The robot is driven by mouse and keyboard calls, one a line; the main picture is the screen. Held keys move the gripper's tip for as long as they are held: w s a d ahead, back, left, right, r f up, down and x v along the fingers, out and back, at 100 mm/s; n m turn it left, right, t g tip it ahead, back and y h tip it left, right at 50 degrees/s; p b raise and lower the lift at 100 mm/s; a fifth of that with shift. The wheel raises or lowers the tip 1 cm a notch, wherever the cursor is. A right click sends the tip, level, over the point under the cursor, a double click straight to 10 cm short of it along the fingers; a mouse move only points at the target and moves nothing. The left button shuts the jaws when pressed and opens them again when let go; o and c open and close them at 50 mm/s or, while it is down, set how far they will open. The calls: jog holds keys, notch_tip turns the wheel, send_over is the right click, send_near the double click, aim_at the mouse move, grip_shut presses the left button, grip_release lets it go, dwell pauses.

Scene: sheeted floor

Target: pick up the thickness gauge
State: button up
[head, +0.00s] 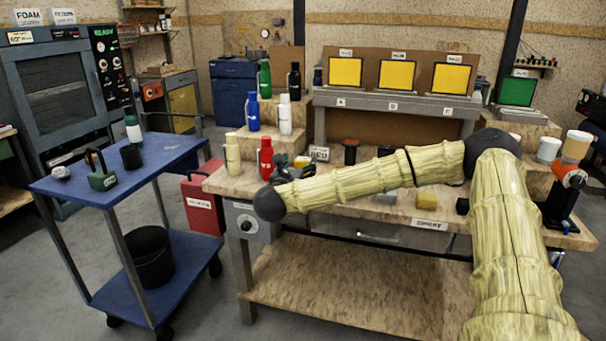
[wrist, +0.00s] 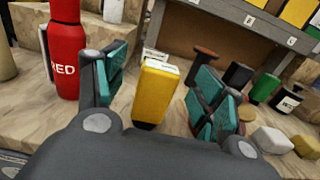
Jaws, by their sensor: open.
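A yellow, upright, box-shaped thing with a pale top (wrist: 155,92) stands on the workbench in the wrist view. I take it to be the thickness gauge, though no marking on it can be read. My gripper (wrist: 162,80) is open, with one teal-padded finger to the left of it and one to the right. In the head view my gripper (head: 292,170) is over the bench's left front part, and the yellow thing cannot be made out there.
A red bottle (wrist: 68,50) stands close left of the left finger. A dark red spool-like thing (wrist: 206,58) is behind the right finger. Small blocks (wrist: 272,141) lie to the right. A raised shelf (head: 395,103) stands behind. A blue cart (head: 180,150) is left of the bench.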

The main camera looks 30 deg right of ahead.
aim_at(302, 161)
jog(key=shift+x, duration=2.2)
jog(key=shift+s, duration=0.15)
jog(key=c, duration=1.1)
jog(key=shift+c, duration=0.5)
